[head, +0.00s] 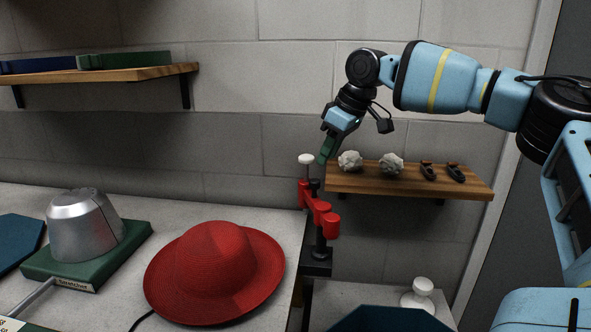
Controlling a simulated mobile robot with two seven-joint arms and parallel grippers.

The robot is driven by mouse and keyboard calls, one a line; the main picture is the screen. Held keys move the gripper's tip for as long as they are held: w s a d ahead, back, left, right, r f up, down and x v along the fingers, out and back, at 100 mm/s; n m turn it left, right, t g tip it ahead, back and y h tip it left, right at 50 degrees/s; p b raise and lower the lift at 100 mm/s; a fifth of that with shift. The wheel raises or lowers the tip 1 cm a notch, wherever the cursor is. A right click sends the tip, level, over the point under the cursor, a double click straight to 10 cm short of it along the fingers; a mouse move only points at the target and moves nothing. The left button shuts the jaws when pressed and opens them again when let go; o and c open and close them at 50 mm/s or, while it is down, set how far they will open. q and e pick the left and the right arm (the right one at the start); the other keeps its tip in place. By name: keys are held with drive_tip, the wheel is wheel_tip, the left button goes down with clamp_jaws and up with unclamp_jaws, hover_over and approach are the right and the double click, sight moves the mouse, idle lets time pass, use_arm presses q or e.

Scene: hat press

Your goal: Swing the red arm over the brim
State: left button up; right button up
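A red hat (182,279) with a wide brim lies crown up on the pale table. The red arm (320,204) is on a black post (321,244) at the table's right edge. A white round knob (306,159) stands on a dark stem at its far end. The red arm is to the right of the hat and not over the brim. My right gripper (326,153) hangs with green fingers just above and right of the white knob, apparently apart from it. Its fingers overlap in this view, so their opening is hidden. My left gripper is out of view.
A wooden wall shelf (410,180) with small items is right of the red arm. Another shelf (130,74) is upper left. A white knob-like piece (419,297) stands on the lower right surface.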

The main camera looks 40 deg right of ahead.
sight(316, 181)
drive_tip(key=shift+x, duration=3.75)
drive_tip(key=shift+c, duration=0.2)
clamp_jaws()
